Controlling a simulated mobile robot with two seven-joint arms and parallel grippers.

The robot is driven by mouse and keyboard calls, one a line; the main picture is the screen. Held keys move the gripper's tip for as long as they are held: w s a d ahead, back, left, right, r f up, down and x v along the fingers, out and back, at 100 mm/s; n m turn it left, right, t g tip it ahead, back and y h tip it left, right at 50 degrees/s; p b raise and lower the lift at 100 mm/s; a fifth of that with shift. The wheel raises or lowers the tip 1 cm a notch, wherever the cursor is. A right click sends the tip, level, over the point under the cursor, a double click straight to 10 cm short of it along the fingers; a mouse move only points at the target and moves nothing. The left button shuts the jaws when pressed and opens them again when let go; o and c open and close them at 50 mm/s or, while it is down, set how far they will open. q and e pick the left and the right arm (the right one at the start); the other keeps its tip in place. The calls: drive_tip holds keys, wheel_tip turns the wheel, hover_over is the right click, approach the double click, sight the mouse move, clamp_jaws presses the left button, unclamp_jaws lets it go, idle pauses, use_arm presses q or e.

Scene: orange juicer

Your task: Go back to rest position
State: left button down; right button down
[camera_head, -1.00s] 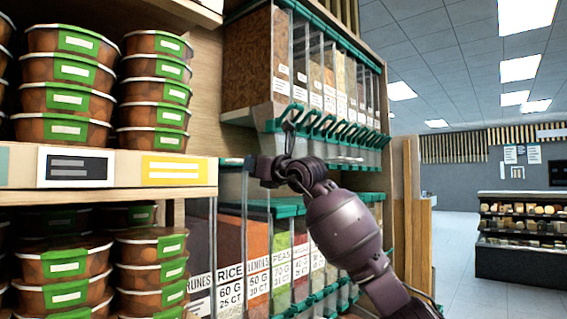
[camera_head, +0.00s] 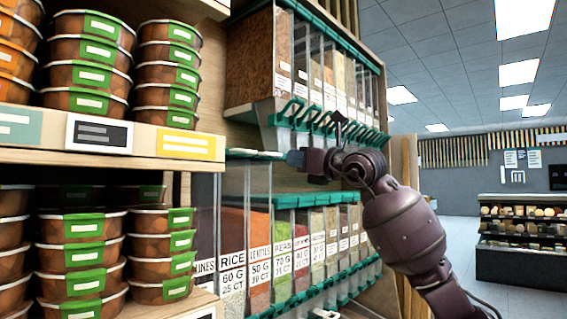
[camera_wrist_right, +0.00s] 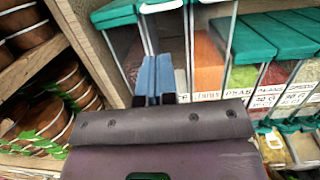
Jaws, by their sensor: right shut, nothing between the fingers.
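My right arm (camera_head: 403,224) reaches in from the lower right in the head view. My right gripper (camera_head: 292,160) points left, in front of the dispenser shelf, just below the row of green dispenser handles. In the right wrist view its two blue fingers (camera_wrist_right: 155,76) lie side by side, shut with nothing between them. Behind them are clear bins with green lids (camera_wrist_right: 160,6). I cannot tell how far the fingertips are from the bins. My left gripper is not in view.
Stacked food bowls with green labels (camera_head: 90,75) fill the shelves at left. A wooden shelf edge with price tags (camera_head: 98,134) juts out there. Upper clear dispensers (camera_head: 300,60) and lower labelled bins (camera_head: 259,255) stand behind my arm. Open floor (camera_head: 470,270) lies to the right.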

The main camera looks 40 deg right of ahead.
drive_tip(key=shift+s+d+f, duration=0.1)
drive_tip(key=shift+s, duration=0.15)
